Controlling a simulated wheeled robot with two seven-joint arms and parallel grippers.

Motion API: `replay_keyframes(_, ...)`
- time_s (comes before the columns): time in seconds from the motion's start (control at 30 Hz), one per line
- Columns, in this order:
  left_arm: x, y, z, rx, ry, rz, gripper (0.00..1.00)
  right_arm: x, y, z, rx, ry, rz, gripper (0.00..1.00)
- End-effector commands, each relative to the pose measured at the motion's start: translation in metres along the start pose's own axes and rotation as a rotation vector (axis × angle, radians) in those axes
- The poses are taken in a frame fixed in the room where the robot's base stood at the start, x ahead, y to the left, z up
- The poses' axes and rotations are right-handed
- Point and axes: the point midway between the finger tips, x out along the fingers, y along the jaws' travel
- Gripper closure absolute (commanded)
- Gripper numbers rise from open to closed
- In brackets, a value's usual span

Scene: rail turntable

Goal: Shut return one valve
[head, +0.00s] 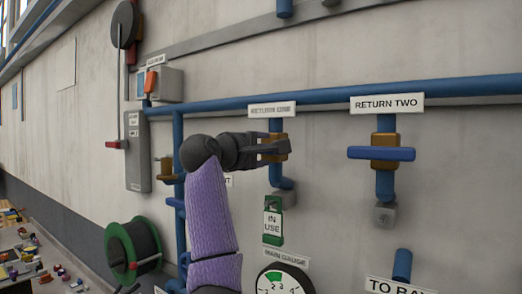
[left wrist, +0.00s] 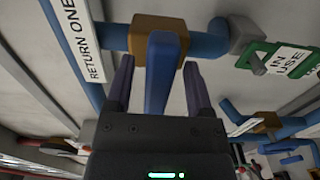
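The return one valve has a brass body (head: 281,152) on a vertical blue pipe below its white label (head: 272,110) in the head view. My left gripper (head: 276,147) reaches it from the left and covers its handle there. In the left wrist view, the blue handle (left wrist: 163,75) projects from the brass body (left wrist: 158,30) between the two dark fingers of my left gripper (left wrist: 160,80). The fingers are apart, one on each side of the handle. A gap shows on the left; contact on the right is hard to tell. My right gripper is out of view.
A green "IN USE" tag (head: 273,222) hangs just below the valve. The return two valve (head: 384,153) is to the right with its blue handle crosswise. A gauge (head: 284,281) is below, and a hose reel (head: 133,248) is lower left.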

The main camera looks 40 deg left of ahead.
Motion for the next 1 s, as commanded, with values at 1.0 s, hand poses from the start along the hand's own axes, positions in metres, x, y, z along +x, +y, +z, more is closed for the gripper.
replay_keyframes(1.0,-0.099,0.0,0.0,0.0,0.0,0.0,0.32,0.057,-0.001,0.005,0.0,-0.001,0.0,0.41)
